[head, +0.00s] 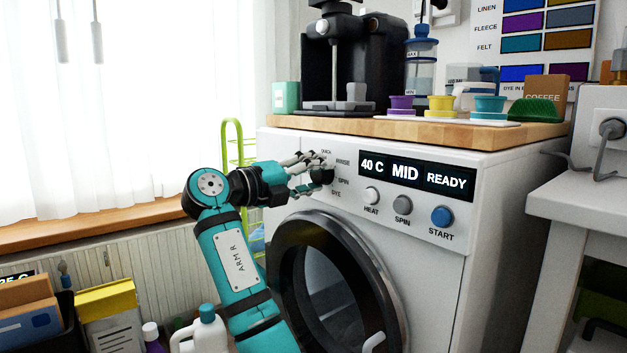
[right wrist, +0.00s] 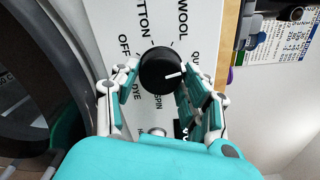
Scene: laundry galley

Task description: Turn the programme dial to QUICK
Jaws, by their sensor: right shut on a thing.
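The programme dial (head: 321,176) is a black round knob on the white washing machine's front panel, left of the display. It also shows in the right wrist view (right wrist: 158,68), with a white pointer line aimed to the picture's right, towards the partly hidden QU... label (right wrist: 194,54). I cannot tell whether it sits exactly on that mark. WOOL, COTTON, OFF, DYE and SPIN are readable around it. My right gripper (head: 320,167) is shut on the dial, a finger on each side in the wrist view. RINSE is readable in the head view. My left gripper is out of view.
The display (head: 417,174) reads 40 C, MID, READY. Heat knob (head: 372,195), spin knob (head: 403,205) and blue start button (head: 442,216) sit below it. The round door (head: 375,265) is beneath. Cups and a coffee machine (head: 375,50) stand on the wooden top.

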